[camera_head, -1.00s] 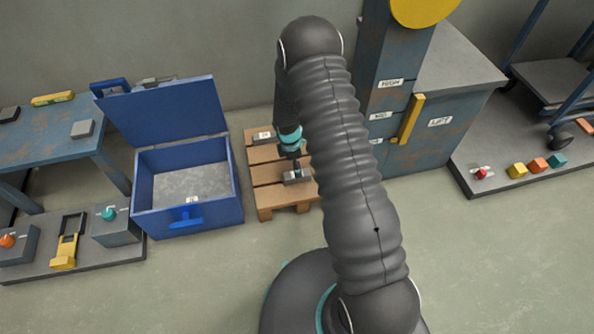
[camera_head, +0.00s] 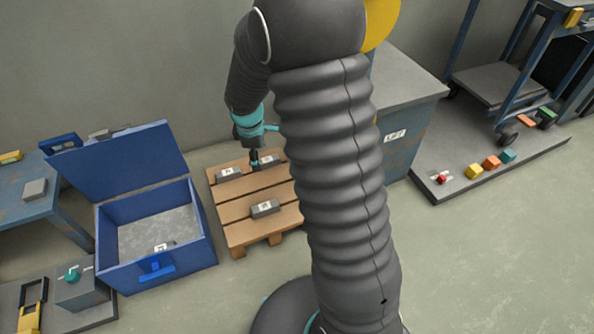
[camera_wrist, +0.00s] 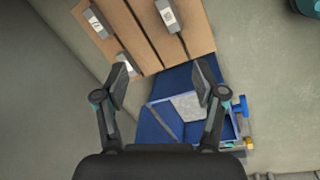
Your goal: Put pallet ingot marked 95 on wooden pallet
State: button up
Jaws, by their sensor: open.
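The wooden pallet (camera_head: 235,207) stands on the floor right of the blue chest. Three grey ingots with white labels show on it: one at the back left (camera_head: 229,173), one at the back right (camera_head: 267,162) and one near the front (camera_head: 265,208). The label numbers are too small to read, so I cannot tell which is marked 95. My gripper (camera_head: 254,161) appears over the pallet's back part. In the wrist view my gripper (camera_wrist: 162,83) is open and empty, with the pallet (camera_wrist: 140,35) and its ingots apart from the fingers.
The open blue chest (camera_head: 205,250) stands left of the pallet, its lid (camera_head: 120,172) tilted back. A blue bench (camera_head: 25,205) is at the far left. A blue cabinet (camera_head: 400,150) stands behind my arm. A low platform (camera_head: 465,188) with coloured blocks lies right. Floor at the right front is clear.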

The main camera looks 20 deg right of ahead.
jog(key=s+r+m+t, duration=0.1)
jog(key=s+r+m, duration=0.2)
jog(key=s+r, duration=0.4)
jog(key=s+r+m+t, duration=0.1)
jog(key=s+r+m, duration=0.3)
jog(key=r, duration=0.5)
jog(key=s+r+m+t, duration=0.1)
jog(key=s+r+m, duration=0.1)
jog(key=s, duration=0.6)
jog(key=s+r+m+t+y, duration=0.1)
jog(key=s+r+m, duration=0.2)
jog(key=s, duration=0.5)
jog(key=shift+s+d+r+m, duration=0.15)
jog(key=shift+s+r+m, duration=0.05)
jog(key=shift+r+m, duration=0.15)
